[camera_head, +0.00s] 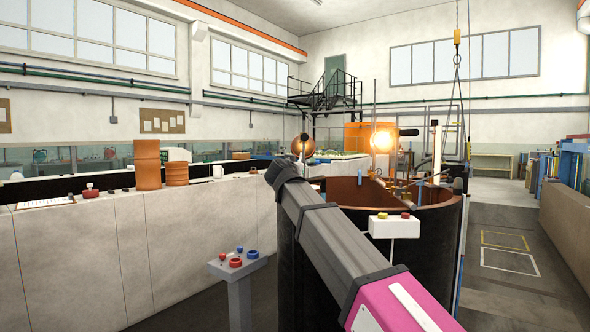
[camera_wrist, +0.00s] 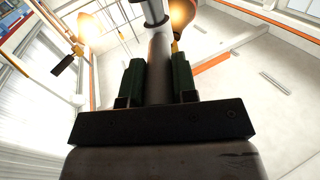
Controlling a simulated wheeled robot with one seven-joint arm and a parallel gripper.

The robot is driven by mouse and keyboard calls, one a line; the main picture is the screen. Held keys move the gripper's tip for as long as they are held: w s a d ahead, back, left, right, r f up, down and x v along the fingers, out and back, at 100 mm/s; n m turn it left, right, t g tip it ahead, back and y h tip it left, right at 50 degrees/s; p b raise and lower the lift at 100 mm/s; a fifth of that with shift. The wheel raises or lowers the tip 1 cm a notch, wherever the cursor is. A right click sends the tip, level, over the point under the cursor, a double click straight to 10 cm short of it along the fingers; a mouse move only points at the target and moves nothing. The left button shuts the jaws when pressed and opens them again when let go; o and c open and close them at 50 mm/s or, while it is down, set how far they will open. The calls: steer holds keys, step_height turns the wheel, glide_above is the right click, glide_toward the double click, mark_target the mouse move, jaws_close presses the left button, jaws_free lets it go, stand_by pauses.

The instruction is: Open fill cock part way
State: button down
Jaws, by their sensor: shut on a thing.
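My gripper (camera_wrist: 157,66) shows in the wrist view, with a dark green finger on each side of a grey cylindrical stem (camera_wrist: 159,50). It is shut on this stem; I cannot tell whether the stem belongs to the fill cock. A small brass-yellow piece (camera_wrist: 175,46) shows by the right fingertip. In the head view my arm crosses the front of a dark round tank (camera_head: 440,235), and the gripper cannot be made out. Brass fittings (camera_head: 398,190) show at the tank's rim; I cannot tell which is the fill cock. A copper ball (camera_head: 303,145) shows beyond my arm's upper end.
A control pedestal (camera_head: 238,263) with red and blue buttons stands left of the tank. A white button box (camera_head: 394,226) is at the tank's front. A long pale wall (camera_head: 90,250) carries orange-brown cylinders (camera_head: 147,163). Open floor (camera_head: 505,250) lies to the right.

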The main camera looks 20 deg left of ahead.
stand_by(0.4)
steer(key=c, duration=0.9)
jaws_free()
steer(key=v, duration=1)
steer(key=shift+s, duration=0.4)
